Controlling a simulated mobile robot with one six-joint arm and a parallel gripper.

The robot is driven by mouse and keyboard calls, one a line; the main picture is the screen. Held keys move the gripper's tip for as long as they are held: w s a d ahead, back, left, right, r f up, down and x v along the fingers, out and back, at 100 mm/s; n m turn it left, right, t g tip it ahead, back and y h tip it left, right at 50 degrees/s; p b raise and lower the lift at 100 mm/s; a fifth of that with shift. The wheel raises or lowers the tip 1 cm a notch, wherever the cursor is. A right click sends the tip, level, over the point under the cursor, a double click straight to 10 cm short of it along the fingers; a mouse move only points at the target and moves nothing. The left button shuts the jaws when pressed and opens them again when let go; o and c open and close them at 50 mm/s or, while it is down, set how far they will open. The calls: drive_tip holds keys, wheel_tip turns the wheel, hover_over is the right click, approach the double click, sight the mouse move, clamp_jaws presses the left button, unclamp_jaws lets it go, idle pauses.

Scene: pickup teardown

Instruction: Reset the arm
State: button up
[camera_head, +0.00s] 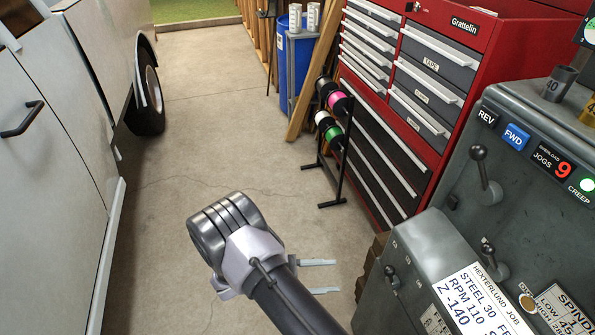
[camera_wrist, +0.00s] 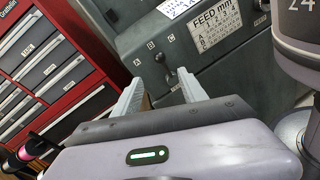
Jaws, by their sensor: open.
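My gripper (camera_head: 322,276) shows at the lower middle of the head view, partly behind my own arm. Its two pale fingers point right and stand apart with nothing between them. In the wrist view my gripper (camera_wrist: 160,95) is open and empty, with its fingers toward the grey machine (camera_wrist: 235,50). My arm is bent, with its joint above the concrete floor between the vehicle and the machine.
A pale vehicle (camera_head: 60,130) stands on the left. A red tool chest (camera_head: 430,75), a spool rack (camera_head: 335,135) and a blue barrel (camera_head: 297,70) stand on the right. The grey machine (camera_head: 420,270) is close at right. The floor (camera_head: 205,100) in the middle is clear.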

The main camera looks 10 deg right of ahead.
drive_tip(key=s+a+r+m+t+y, duration=0.2)
drive_tip(key=s+r+m+y, duration=0.2)
drive_tip(key=r, duration=0.6)
drive_tip(key=s+a+r+m+t+y, duration=0.2)
drive_tip(key=s+r+m+t+y, duration=0.1)
drive_tip(key=r+m+y, duration=0.4)
drive_tip(key=s+a+r+m+t+y, duration=0.2)
drive_tip(key=s+r+m+y, duration=0.3)
drive_tip(key=r, duration=0.8)
drive_tip(key=m+y, duration=0.1)
drive_tip(key=y, duration=0.1)
drive_tip(key=shift+r+m+t+y, duration=0.25)
drive_tip(key=shift+m+t+y, duration=0.05)
drive_tip(key=shift+y, duration=0.1)
drive_tip(key=shift+s, duration=0.1)
